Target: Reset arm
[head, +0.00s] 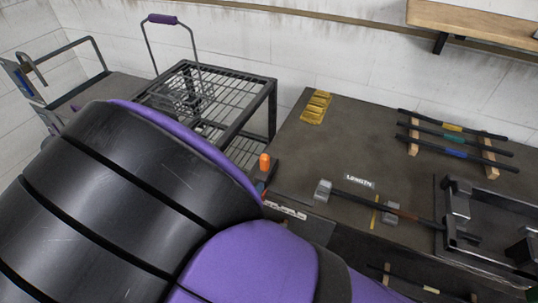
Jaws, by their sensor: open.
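My own arm, with black and purple links, fills the lower left and centre of the head view. My gripper is not visible; it is either hidden behind the arm or outside the picture. I cannot see anything held.
A dark table (330,150) carries a yellow stepped block (315,107), several dark rods on wooden rests (413,135), a bar with grey ends (352,199) and a black metal frame (458,215). A wire rack (245,110) stands left. An orange-tipped item (264,163) is near my arm.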

